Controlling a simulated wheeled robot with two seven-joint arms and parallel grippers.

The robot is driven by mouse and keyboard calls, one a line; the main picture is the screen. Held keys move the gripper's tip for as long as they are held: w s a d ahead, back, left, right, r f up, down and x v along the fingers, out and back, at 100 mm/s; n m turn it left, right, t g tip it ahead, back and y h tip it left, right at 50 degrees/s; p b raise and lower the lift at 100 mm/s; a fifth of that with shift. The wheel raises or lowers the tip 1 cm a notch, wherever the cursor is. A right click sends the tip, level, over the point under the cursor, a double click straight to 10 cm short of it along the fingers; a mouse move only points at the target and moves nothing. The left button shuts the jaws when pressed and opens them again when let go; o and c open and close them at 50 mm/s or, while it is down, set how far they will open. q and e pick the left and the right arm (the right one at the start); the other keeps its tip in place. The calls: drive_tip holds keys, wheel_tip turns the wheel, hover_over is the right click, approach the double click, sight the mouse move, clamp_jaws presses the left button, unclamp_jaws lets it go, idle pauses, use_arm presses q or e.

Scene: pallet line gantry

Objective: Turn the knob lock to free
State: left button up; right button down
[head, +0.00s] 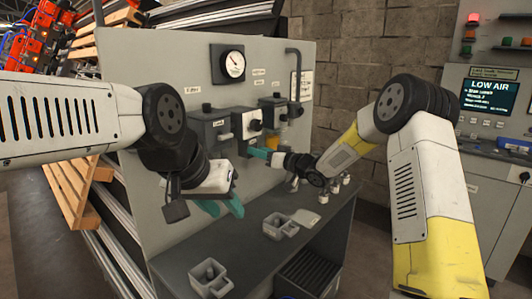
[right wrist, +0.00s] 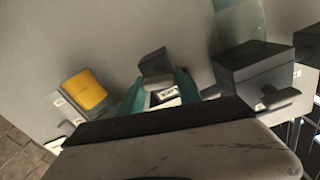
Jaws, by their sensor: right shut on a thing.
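The knob lock (right wrist: 157,66) shows in the right wrist view as a dark, block-shaped grip on the grey panel, with a small light label plate beside it. My right gripper (right wrist: 160,90) has its teal fingers on either side of it and is shut on it. In the head view the right gripper (head: 257,153) is at the panel, below a light box with a black knob; the part it holds is hidden there. The label is too blurred to read and the knob's setting cannot be told. My left gripper (head: 220,207) is empty, its teal fingers apart, in front of the panel.
A yellow part (right wrist: 83,92) is beside the knob. Below, the dark bench (head: 240,245) bears grey fittings (head: 210,278). A control cabinet (head: 460,60) at right reads LOW AIR.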

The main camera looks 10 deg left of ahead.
drive_tip(key=m, duration=0.3)
drive_tip(key=shift+w+d+f+m, duration=0.1)
drive_tip(key=shift+w+m, duration=0.05)
drive_tip(key=shift+m, duration=0.25)
drive_tip(key=m, duration=0.4)
drive_tip(key=shift+f+m, duration=0.1)
drive_tip(key=shift+m, duration=0.2)
drive_tip(key=m, duration=0.4)
drive_tip(key=shift+w+d+f, duration=0.1)
drive_tip(key=shift+m, duration=1.4)
drive_tip(key=shift+f, duration=0.1)
drive_tip(key=c, duration=0.8)
unclamp_jaws()
drive_tip(key=shift+c, duration=0.2)
drive_tip(key=v, duration=0.7)
drive_tip(key=shift+s+d, duration=0.25)
drive_tip(key=shift+d, duration=0.05)
